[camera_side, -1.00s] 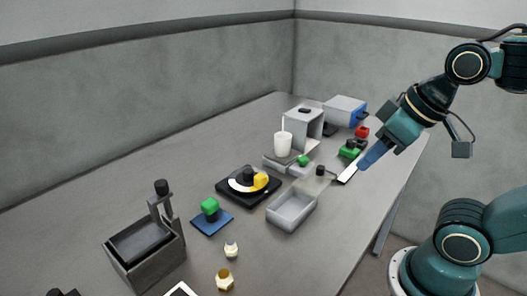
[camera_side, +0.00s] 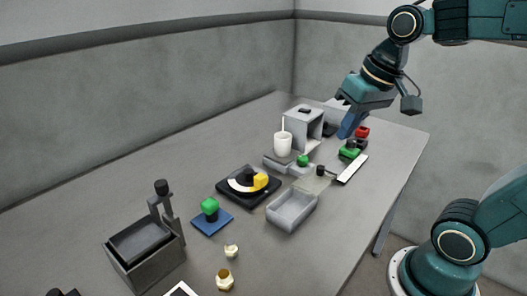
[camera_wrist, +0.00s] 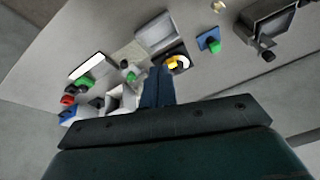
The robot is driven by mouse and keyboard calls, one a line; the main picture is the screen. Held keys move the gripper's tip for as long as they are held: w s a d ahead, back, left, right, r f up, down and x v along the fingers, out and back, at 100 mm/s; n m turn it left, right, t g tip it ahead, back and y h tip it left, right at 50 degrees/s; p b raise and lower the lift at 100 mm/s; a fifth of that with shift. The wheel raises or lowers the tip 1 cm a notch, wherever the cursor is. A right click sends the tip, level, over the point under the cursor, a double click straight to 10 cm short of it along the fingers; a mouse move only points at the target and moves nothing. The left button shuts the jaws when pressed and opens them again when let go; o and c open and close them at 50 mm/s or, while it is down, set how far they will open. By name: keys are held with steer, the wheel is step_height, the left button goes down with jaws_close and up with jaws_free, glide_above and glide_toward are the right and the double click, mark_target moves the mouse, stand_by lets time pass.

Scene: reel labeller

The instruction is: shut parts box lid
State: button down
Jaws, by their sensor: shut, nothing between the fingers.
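A light grey open-topped box (camera_side: 292,211), seemingly the parts box, stands near the table's front edge; no lid covers it. A thin grey-beige plate (camera_side: 314,184) lies behind it with a black knob (camera_side: 320,170) near its far side; I cannot tell if this is its lid. The box (camera_wrist: 157,30) and plate (camera_wrist: 131,53) also show in the wrist view. My gripper (camera_side: 345,133) is shut and empty, raised above the far part of the table, behind and to the right of the box. Its blue fingers (camera_wrist: 157,80) sit together in the wrist view.
A black turntable (camera_side: 232,199), a blue pad with a green-topped piece (camera_side: 209,207) and a dark box with a post (camera_side: 150,260) stand left. A white strip (camera_side: 353,169), green block (camera_side: 349,154), red block (camera_side: 362,132), white cup (camera_side: 282,145) and grey housing (camera_side: 297,128) stand farther back.

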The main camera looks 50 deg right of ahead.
steer(key=w+d+m+g, duration=0.1)
steer(key=w+d+m, duration=0.25)
steer(key=w, duration=0.25)
steer(key=m+g+y, duration=0.2)
steer(key=m+g, duration=0.1)
steer(key=m, duration=0.3)
glide_above(314, 178)
steer(key=d, duration=0.4)
step_height(314, 178, down, 6)
steer(key=w+d+f+m, duration=0.1)
steer(key=d+f+m, duration=0.1)
steer(key=d+f, duration=0.4)
steer(key=shift+d+m+g+y, duration=0.3)
steer(key=shift+d+m+y, duration=0.1)
steer(key=shift+d, duration=0.75)
steer(key=shift+w+f, duration=0.1)
steer(key=shift+f, duration=0.1)
steer(key=x, duration=1)
steer(key=shift+a, duration=0.15)
steer(key=shift+a+r, duration=0.15)
steer(key=shift+a, duration=0.45)
steer(key=shift+s+a, duration=0.2)
steer(key=shift+a, duration=0.4)
steer(key=shift+s+a, duration=0.2)
steer(key=shift+a, duration=0.45)
